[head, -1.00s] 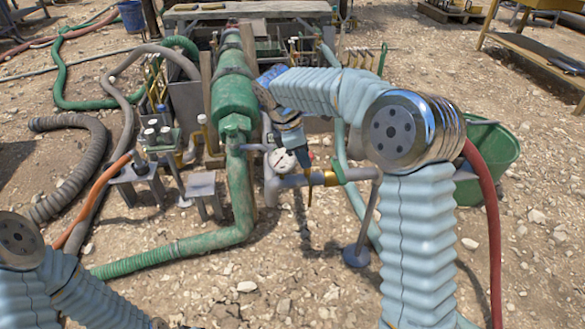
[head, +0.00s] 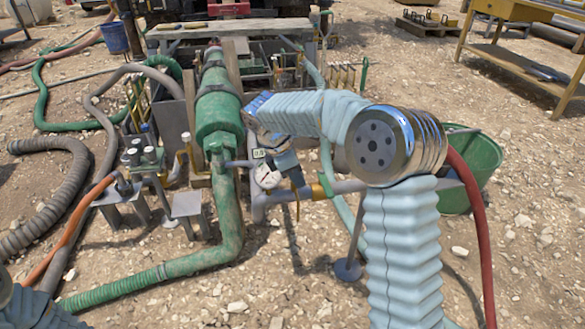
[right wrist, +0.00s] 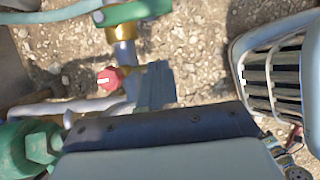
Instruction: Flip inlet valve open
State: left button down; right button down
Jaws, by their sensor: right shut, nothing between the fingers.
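The inlet valve is most likely the brass fitting (head: 317,191) with a green handle (head: 325,184) on the grey pipe right of the pressure gauge. In the right wrist view, the brass body (right wrist: 125,32) is at the top, with its green handle (right wrist: 135,12) lying across it. My right gripper (head: 298,207) points down just left of the brass fitting. Its shut, empty fingers (right wrist: 158,85) show below the valve in the right wrist view, apart from the handle in the picture. A red knob (right wrist: 108,78) is left of the fingers. My left gripper is out of view.
The pressure gauge (head: 267,176) and thick green pipe (head: 229,210) stand left of my right gripper. A grey pipe stand (head: 347,270) is below the valve. Stony ground in front is open.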

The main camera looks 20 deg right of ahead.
aim_at(325, 184)
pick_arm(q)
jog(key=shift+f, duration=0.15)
pick_arm(e)
jog(key=shift+s+d+f, duration=0.2)
jog(key=shift+d+f, duration=0.3)
jog(key=shift+d, duration=0.35)
jog(key=shift+s+d+f, duration=0.25)
jog(key=shift+d+f, duration=0.25)
jog(key=shift+d, duration=0.3)
jog(key=shift+s+d+f, duration=0.2)
jog(key=shift+d+f, duration=0.3)
jog(key=shift+d, duration=0.35)
